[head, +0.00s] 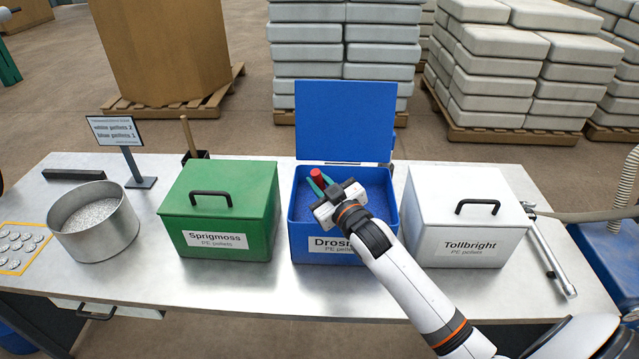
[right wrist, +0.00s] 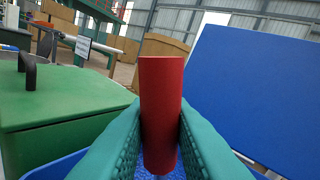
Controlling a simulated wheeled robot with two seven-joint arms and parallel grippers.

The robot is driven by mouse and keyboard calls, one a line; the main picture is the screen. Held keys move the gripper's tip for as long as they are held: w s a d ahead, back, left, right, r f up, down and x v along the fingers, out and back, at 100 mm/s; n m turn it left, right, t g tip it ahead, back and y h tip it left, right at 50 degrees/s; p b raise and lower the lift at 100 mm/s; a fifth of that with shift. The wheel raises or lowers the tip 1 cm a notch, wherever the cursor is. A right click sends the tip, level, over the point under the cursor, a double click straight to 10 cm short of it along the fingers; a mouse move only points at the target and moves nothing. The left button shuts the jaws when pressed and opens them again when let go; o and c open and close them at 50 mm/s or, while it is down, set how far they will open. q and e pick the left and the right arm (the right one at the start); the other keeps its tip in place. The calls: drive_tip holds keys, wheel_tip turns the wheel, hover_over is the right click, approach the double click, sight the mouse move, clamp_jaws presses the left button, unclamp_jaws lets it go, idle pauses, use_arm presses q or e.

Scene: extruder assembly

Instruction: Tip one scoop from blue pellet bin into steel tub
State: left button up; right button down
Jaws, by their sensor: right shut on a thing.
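The blue bin (head: 345,240), labelled "Dros..." with the rest covered by my arm, stands open with its lid (head: 345,118) raised behind it. Blue pellets (head: 305,207) show inside. My right gripper (head: 319,182) is over the bin, its green fingers shut on a red scoop handle (right wrist: 161,110). The handle stands nearly upright between the fingers in the right wrist view. The scoop's bowl is hidden, so I cannot tell its load. The round steel tub (head: 95,226) is at the left of the table and holds pale pellets (head: 90,215). My left gripper is not in view.
The closed green Sprigmoss bin (head: 220,175) stands between tub and blue bin. The closed white Tollbright bin (head: 465,215) is on the right. A small sign (head: 115,131) reads white pellets 2, blue pellets 1. A dark scoop holder (head: 195,156) stands behind the green bin.

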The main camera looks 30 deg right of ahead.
drive_tip(key=shift+r+p, duration=3.65)
drive_tip(key=shift+r, duration=0.55)
wheel_tip(320, 180, up, 5)
drive_tip(key=p, duration=0.5)
drive_tip(key=shift+s, duration=0.1)
